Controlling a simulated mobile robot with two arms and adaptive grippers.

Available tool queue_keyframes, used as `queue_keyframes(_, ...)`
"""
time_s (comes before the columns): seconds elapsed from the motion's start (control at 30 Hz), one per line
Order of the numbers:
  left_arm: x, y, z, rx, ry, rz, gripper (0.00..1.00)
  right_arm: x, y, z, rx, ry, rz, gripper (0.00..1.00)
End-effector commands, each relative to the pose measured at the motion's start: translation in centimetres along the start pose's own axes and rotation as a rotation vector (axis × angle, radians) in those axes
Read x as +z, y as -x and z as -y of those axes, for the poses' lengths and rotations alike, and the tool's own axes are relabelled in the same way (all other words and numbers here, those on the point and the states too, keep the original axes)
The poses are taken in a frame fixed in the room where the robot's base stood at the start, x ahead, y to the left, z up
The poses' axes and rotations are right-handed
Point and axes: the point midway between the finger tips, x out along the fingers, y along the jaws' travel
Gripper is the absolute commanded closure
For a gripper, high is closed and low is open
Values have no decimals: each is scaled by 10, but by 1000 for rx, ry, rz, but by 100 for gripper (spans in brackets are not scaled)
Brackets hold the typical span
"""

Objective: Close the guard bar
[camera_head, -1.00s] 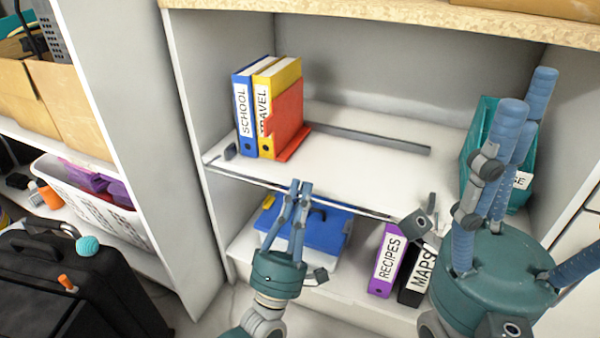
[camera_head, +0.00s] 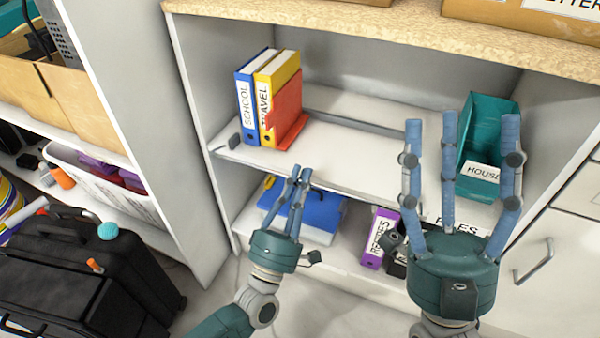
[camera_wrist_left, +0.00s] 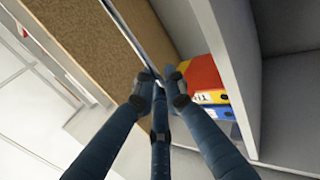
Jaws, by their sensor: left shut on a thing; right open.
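The guard bar shows in the left wrist view as a thin metallic bar (camera_wrist_left: 131,38) running up to my fingertips. In the head view it is hard to tell from the shelf's front edge. My left gripper (camera_head: 299,175) is at that front edge, below the binders, with its fingers together. In the left wrist view the left gripper (camera_wrist_left: 160,78) is shut on the bar. My right gripper (camera_head: 458,125) is open and empty, fingers pointing up, in front of the right part of the shelf. It partly hides the shelf and the teal bin.
Blue and yellow binders (camera_head: 254,100) and a red holder (camera_head: 289,108) stand at the shelf's left. A teal bin (camera_head: 488,130) stands at its right. Below are a blue-lidded box (camera_head: 325,212) and purple binder (camera_head: 374,240). The middle of the shelf is clear.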

Motion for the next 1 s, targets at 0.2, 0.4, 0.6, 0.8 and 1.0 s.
queue_keyframes(0.2, 0, -2, -1, -27, 1, -1, 100, 51, 1, -5, 7, 13, 229, 35)
queue_keyframes(0.4, 0, -2, -1, -38, 1, -1, 100, 75, 8, -8, 11, 18, 334, 35)
queue_keyframes(0.6, 0, -2, 0, -41, 0, -1, 100, 82, 11, -8, 12, 19, 365, 35)
queue_keyframes(0.8, 0, -2, 0, -41, 0, -1, 100, 82, 11, -8, 12, 19, 365, 35)
queue_keyframes(1.0, 0, -2, 0, -41, 0, -1, 74, 82, 11, -8, 12, 19, 364, 35)
